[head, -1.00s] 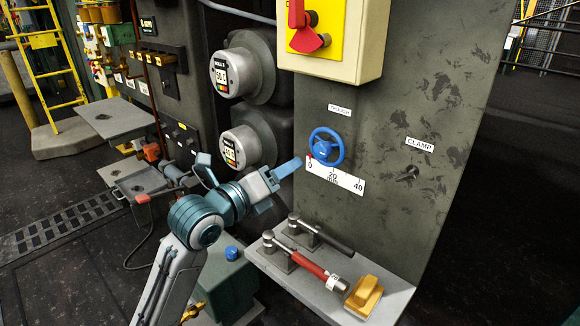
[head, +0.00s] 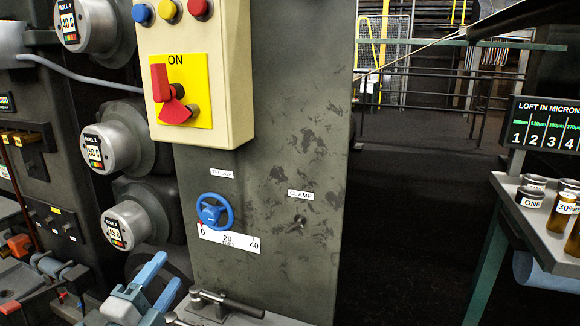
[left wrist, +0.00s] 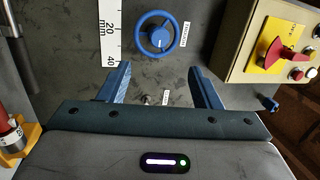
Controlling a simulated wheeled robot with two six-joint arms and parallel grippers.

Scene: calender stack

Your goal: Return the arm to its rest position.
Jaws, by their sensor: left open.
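My left gripper (head: 168,272) is at the bottom left of the head view, with two blue fingers spread and nothing between them. It is below and to the left of the blue handwheel (head: 214,211), apart from it. In the left wrist view the open gripper (left wrist: 160,78) faces the dark panel, with the handwheel (left wrist: 156,36) beyond the fingers. Most of my left arm is below the head picture's edge. My right gripper is not in view.
A cream switch box (head: 235,80) with a red switch (head: 160,84) juts from the dark panel (head: 295,130). A black-handled clamp lever (head: 230,303) lies below. Roll dials (head: 95,152) stand at left. A bench (head: 545,230) with jars is at right, with dark open floor between.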

